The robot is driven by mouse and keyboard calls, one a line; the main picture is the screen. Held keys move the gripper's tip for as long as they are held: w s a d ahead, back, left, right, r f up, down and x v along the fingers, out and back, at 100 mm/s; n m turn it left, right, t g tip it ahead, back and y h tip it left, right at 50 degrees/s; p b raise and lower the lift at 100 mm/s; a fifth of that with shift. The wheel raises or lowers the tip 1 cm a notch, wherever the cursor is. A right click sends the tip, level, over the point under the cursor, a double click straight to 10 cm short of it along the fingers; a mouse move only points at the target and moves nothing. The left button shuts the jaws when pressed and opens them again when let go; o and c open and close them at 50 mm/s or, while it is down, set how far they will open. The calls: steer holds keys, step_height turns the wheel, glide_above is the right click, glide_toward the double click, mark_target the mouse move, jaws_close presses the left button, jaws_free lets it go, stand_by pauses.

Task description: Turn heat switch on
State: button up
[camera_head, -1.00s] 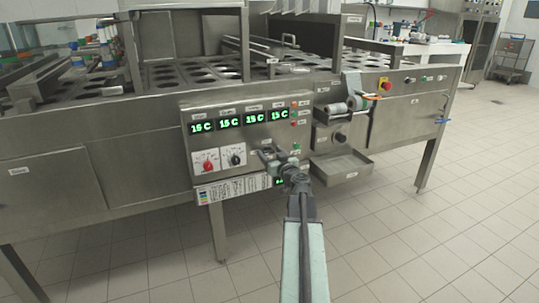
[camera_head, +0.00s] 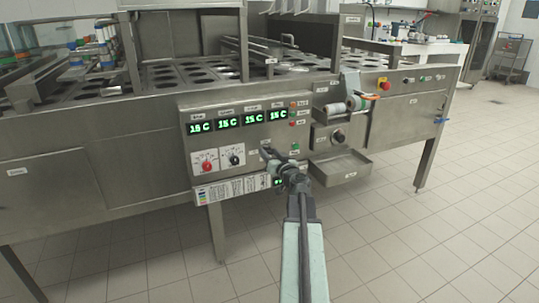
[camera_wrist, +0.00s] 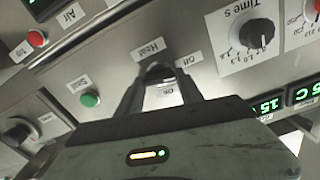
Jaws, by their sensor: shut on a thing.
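The control panel (camera_head: 240,122) is on the front of the steel machine in the head view. My gripper (camera_head: 268,153) is at the panel's lower right part. In the wrist view, my gripper (camera_wrist: 158,73) has its two dark fingers close together at the panel, below the "Heat" label (camera_wrist: 150,48). The fingers are shut on the heat switch, which they mostly cover. The "Off" label (camera_wrist: 183,62) is just right of the fingertips. The "On" label (camera_wrist: 167,92) shows between the fingers. The switch's exact position cannot be told.
A green button (camera_wrist: 90,99) and a red button (camera_wrist: 37,38) are on the left in the wrist view. A black "Time s" knob (camera_wrist: 262,33) is at the upper right. A steel tray (camera_head: 340,168) juts out to the right of my gripper in the head view.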

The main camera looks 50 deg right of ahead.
steer(key=m, duration=0.4)
steer(key=shift+w, duration=0.1)
steer(key=m, duration=0.4)
steer(key=shift+d, duration=0.1)
steer(key=m, duration=0.3)
steer(key=shift+f+m, duration=0.1)
steer(key=shift+m, duration=2.1)
steer(key=shift+f, duration=0.1)
steer(key=o, duration=1.4)
